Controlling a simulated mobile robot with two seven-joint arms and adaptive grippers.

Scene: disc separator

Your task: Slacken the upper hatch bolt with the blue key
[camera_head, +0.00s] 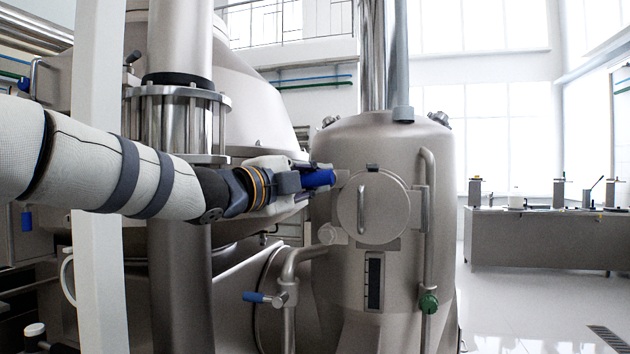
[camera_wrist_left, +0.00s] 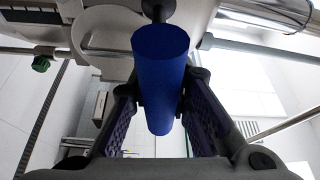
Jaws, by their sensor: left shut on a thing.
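The blue key (camera_head: 319,178) is in my left gripper (camera_head: 300,180), at the left edge of the steel vessel's round hatch (camera_head: 385,208). In the left wrist view the blue key (camera_wrist_left: 160,75) is a thick cylinder between the two purple-padded fingers of my left gripper (camera_wrist_left: 162,108). Its far end meets a dark shaft (camera_wrist_left: 157,10) at the vessel. The upper hatch bolt (camera_head: 341,177) is mostly hidden behind the key. I cannot tell whether the key is seated on it. The lower hatch bolt (camera_head: 332,234) is a pale round knob. My right gripper is out of view.
A blue-handled valve (camera_head: 266,298) and a bent pipe (camera_head: 300,258) are below my left gripper. A vertical pipe with a green knob (camera_head: 428,302) runs right of the hatch. A bench (camera_head: 540,240) stands far right, with open floor before it.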

